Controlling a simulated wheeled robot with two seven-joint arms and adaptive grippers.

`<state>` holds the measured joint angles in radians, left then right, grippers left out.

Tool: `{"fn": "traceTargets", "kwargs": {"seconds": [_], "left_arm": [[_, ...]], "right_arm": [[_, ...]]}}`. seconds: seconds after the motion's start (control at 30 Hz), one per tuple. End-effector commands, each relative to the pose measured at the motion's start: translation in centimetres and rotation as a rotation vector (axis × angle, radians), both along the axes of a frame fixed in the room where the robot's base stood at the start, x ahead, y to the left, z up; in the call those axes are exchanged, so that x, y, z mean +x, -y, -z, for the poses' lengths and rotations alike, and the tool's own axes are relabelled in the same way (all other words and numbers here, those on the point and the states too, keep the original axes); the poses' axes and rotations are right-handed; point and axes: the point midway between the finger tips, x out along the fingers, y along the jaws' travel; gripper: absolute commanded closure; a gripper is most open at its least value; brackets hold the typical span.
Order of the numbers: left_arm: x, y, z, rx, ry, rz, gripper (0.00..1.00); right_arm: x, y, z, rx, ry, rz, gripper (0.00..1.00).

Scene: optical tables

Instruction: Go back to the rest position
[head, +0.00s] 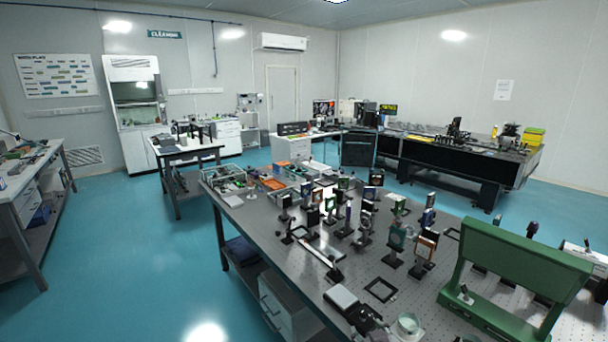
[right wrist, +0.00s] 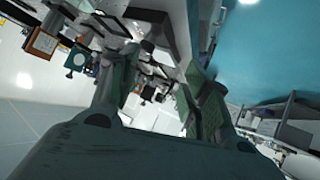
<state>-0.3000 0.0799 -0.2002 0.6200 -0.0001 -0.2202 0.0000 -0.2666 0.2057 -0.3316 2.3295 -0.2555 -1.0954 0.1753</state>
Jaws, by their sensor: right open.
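My right gripper (right wrist: 158,82) shows in the right wrist view, its two greenish fingers spread apart. I see nothing held between them. Past the fingers, the tilted view shows the optical table's equipment, blurred and partly hidden by the gripper. Neither gripper can be made out in the head view, and my left gripper is not in view.
The perforated optical table (head: 300,265) carries several mounted optics and a large green frame (head: 520,255) at right. A smaller table (head: 185,150) and a left bench (head: 22,178) stand apart. Blue floor (head: 130,255) is clear between them. A long black table (head: 460,160) stands behind.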

Motion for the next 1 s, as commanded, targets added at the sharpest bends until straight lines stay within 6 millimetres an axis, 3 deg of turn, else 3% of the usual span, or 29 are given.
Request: {"fn": "traceTargets", "kwargs": {"seconds": [0.2, 0.4, 0.9, 1.0], "left_arm": [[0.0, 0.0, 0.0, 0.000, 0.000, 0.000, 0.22], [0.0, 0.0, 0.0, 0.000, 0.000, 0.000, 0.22], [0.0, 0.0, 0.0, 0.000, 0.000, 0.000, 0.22], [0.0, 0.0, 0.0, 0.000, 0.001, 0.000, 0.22]], "right_arm": [[-5.9, 2.8, 4.8, 0.014, -0.250, 0.047, 0.52], [-10.8, 4.5, 7.5, 0.025, -0.429, 0.064, 0.52], [-17.6, 6.1, 9.9, 0.042, -0.657, 0.065, 0.52], [-17.9, 6.1, 10.6, 0.042, -0.674, 0.064, 0.52]]}}
